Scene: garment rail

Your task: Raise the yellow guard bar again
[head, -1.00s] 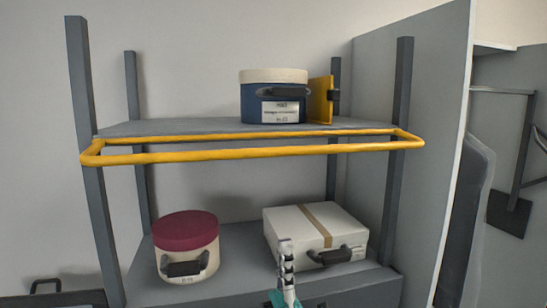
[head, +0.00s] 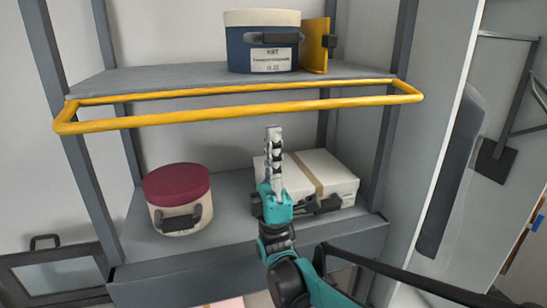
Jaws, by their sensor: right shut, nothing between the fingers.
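The yellow guard bar (head: 235,117) is a long U-shaped tube hinged at the shelf posts. It sticks out forward of the upper shelf, roughly level with the shelf edge. My right gripper (head: 273,133) points upward below the bar's front tube, in front of the white case. Its fingers are shut with nothing between them. A small gap shows in the picture between the fingertips and the bar; the depth between them is hard to judge. My left gripper is not in view.
The upper shelf (head: 165,77) holds a blue hat box (head: 263,45) beside a yellow upright plate (head: 314,46). The lower shelf holds a maroon-lidded round box (head: 178,196) and a white case (head: 332,177) partly behind my gripper. Grey posts stand at both sides; a pale panel is at right.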

